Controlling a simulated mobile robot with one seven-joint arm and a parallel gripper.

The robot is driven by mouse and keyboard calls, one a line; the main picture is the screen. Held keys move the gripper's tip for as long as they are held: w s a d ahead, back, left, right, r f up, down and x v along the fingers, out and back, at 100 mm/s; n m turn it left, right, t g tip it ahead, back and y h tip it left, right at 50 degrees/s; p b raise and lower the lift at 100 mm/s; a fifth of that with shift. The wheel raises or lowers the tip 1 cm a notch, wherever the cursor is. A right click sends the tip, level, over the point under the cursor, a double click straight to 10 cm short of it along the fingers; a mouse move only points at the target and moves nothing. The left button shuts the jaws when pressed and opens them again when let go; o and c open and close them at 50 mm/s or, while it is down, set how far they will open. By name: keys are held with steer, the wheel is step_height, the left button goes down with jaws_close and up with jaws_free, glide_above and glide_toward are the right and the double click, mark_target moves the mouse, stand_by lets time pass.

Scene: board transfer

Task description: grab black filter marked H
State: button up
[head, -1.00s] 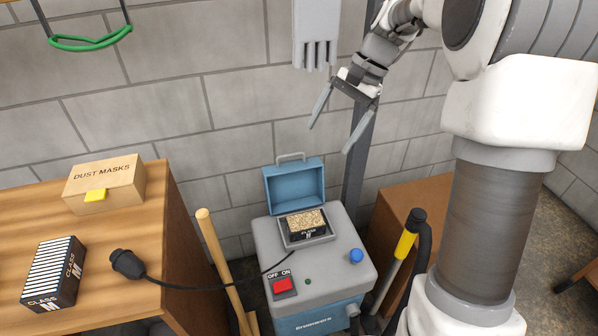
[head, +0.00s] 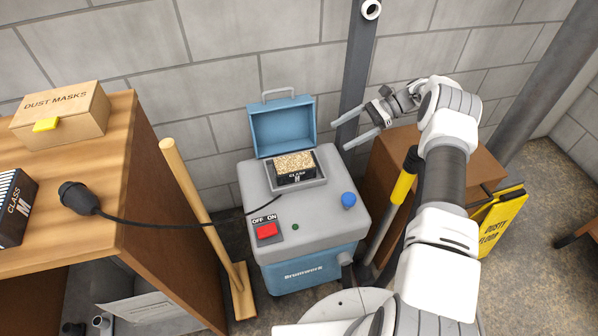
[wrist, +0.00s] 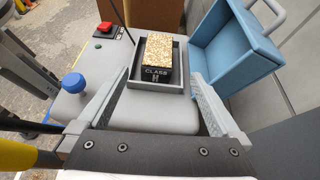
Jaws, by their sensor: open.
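A black filter (head: 295,175) with a speckled tan top sits in the grey recess on top of the blue-grey machine (head: 262,196). A second black filter (head: 14,208) with white pleats, marked CLASS M, lies on the wooden bench, cut off by the left edge.
The blue lid (head: 284,127) stands open behind the recess. A blue knob (head: 348,200) and red switch (head: 267,231) are on the machine top. A black cable (head: 150,222) crosses from the bench. A yellow-and-black handle (head: 404,180) stands at the right.

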step_height(320, 180, down, 2)
steer(key=b, duration=0.2)
glide_toward(295, 163)
steer(key=shift+m, duration=0.3)
steer(key=x, duration=0.5)
steer(key=shift+d+f, duration=0.1)
steer(key=shift+f, duration=0.35)
steer(key=shift+r+b+x, duration=0.2)
steer(key=shift+b+x, duration=0.05)
steer(key=shift+x, duration=1.1)
steer(key=shift+r+b+x, duration=0.15)
steer(key=shift+b+x, duration=0.1)
steer(key=shift+x, duration=1.05)
steer(key=shift+y, duration=0.3)
steer(key=c, duration=1.2)
steer(key=shift+r, duration=0.1)
steer(key=shift+c, duration=0.2)
